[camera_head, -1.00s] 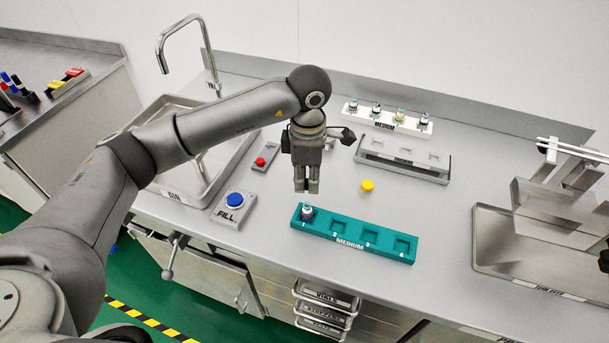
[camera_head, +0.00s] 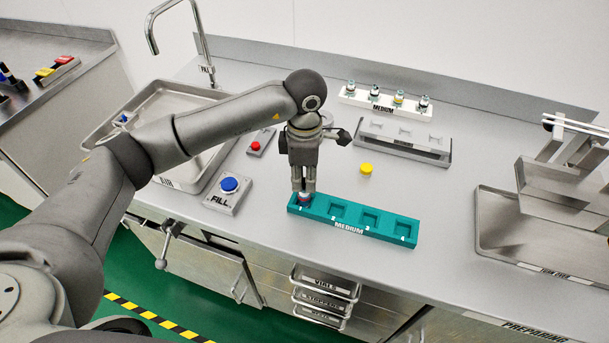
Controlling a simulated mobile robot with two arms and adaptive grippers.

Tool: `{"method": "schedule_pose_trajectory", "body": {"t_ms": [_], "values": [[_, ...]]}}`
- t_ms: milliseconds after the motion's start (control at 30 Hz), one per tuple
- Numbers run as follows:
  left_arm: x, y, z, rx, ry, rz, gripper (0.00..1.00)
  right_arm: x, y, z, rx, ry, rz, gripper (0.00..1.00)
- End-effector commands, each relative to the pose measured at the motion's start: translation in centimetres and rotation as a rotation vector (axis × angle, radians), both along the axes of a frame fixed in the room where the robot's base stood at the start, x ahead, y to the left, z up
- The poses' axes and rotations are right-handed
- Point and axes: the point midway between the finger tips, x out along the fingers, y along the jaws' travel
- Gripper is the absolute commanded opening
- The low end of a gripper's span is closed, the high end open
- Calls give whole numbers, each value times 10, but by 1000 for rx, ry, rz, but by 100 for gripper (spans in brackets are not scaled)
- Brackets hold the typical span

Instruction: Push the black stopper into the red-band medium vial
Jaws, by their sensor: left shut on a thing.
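The red-band medium vial (camera_head: 304,201) stands in slot 1 of the teal rack (camera_head: 381,239), at the rack's left end. Only a little of it shows below my fingers. My left gripper (camera_head: 304,190) points straight down over this vial, with its fingertips at the vial's top. Its fingers are close together, shut on the black stopper, which they hide. I cannot tell how far the stopper is in the vial's mouth. My right gripper is not in view.
A yellow piece (camera_head: 366,169) lies on the counter behind the rack. A white rack (camera_head: 362,101) with several vials and a metal holder (camera_head: 400,146) stand behind it. A blue-button FILL box (camera_head: 228,188) is to the left. Slots 2, 3 and 4 are empty.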

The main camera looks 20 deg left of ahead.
Motion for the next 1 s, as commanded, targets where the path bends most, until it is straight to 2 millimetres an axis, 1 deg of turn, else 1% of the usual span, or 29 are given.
{"method": "schedule_pose_trajectory", "body": {"t_ms": [333,600,1000], "values": [[0,0,2,0,0,0,9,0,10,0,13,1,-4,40],[0,0,8,1,1,0,9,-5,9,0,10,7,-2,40],[0,0,8,0,0,0,9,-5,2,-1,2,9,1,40]]}}
